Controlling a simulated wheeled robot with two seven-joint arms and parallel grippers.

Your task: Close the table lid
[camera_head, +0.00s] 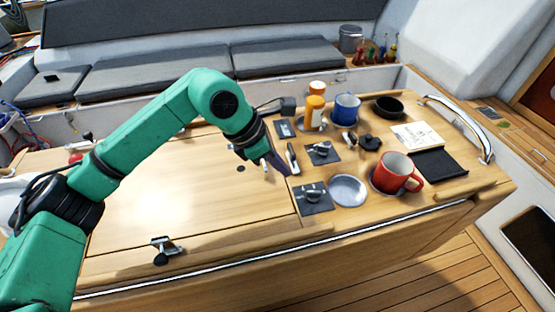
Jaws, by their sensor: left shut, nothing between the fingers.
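The wooden table lid (180,205) is the broad bare panel on the left half of the table. It looks flat and about level with the right half (425,195); a seam runs between them. A metal latch (165,248) sits near its front edge. My green left arm reaches over the lid from the left. My left gripper (278,166) points down near the seam, at the lid's right side. It is shut with nothing in it. Whether it touches the wood is hard to tell. My right gripper is not in view.
On the right half stand a red mug (395,173), a blue mug (346,107), orange bottles (315,112), a white plate (348,190), a black bowl (388,107) and a book (416,135). A metal handrail (463,122) curves at the right end. Grey cushions (150,75) lie behind.

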